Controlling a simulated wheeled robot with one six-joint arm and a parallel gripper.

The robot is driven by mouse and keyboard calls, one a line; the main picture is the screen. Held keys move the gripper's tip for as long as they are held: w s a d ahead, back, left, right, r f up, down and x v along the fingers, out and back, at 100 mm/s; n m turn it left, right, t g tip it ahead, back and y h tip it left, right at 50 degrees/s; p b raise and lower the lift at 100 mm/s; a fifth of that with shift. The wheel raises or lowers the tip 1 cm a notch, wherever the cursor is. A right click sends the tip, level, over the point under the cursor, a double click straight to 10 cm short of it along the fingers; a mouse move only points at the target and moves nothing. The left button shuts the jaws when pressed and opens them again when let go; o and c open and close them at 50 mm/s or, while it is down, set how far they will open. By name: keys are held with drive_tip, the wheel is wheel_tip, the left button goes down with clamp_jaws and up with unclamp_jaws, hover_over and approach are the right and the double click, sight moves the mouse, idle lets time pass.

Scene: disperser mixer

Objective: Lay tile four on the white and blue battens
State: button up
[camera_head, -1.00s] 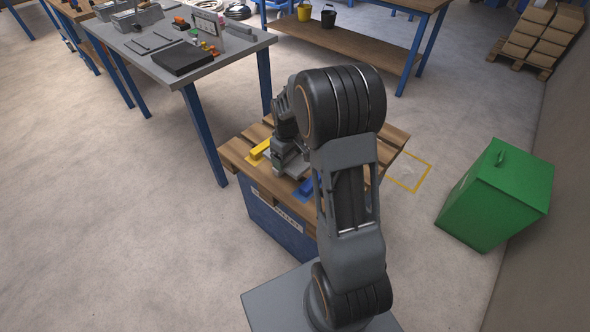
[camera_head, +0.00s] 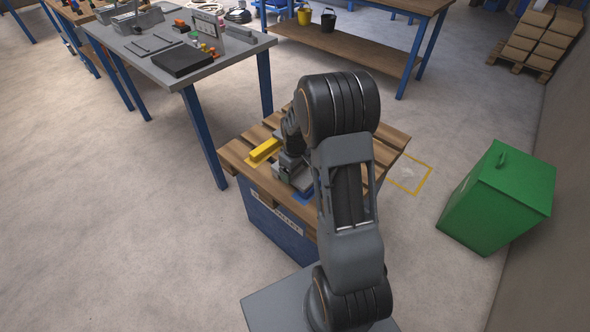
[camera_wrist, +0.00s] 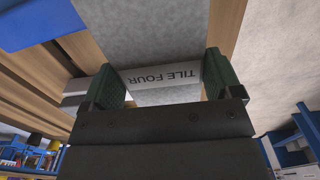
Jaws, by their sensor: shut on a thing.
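A grey tile (camera_wrist: 168,79) with a pale strip reading "TILE FOUR" sits between the two green-padded fingers of my gripper (camera_wrist: 158,82) in the wrist view. The lettering appears upside down there. In the head view my gripper (camera_head: 291,170) is low over the wooden pallet, shut on the tile, which is largely hidden by the arm. The blue batten (camera_head: 304,195) lies at the pallet's near side, partly hidden; blue also shows at the wrist view's upper left (camera_wrist: 35,22). I cannot make out the white batten or whether the tile touches any batten.
A yellow batten (camera_head: 265,150) lies on the slatted pallet (camera_head: 236,156), left of my gripper. The pallet tops a blue stand (camera_head: 280,217). A grey-topped workbench (camera_head: 215,65) stands behind left. A green bin (camera_head: 497,195) stands right; open floor lies between it and the pallet.

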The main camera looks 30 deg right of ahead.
drive_tip(key=shift+f, duration=0.1)
drive_tip(key=shift+f, duration=0.1)
drive_tip(key=o, duration=1.1)
drive_tip(key=shift+f, duration=0.1)
drive_tip(key=shift+c, duration=0.2)
wheel_tip(320, 180, up, 12)
drive_tip(key=p, duration=0.2)
drive_tip(key=s+a+r+m+t, duration=0.1)
drive_tip(key=s+a+r, duration=0.3)
drive_tip(key=s, duration=0.4)
drive_tip(key=s+a+r+m+t, duration=0.2)
drive_tip(key=s+a+r+m, duration=0.1)
drive_tip(key=s, duration=0.5)
drive_tip(key=shift+s+a+r+m, duration=0.3)
drive_tip(key=shift+a+r, duration=0.2)
drive_tip(key=shift+a, duration=0.6)
drive_tip(key=shift+w+r, duration=0.1)
drive_tip(key=shift+r, duration=0.05)
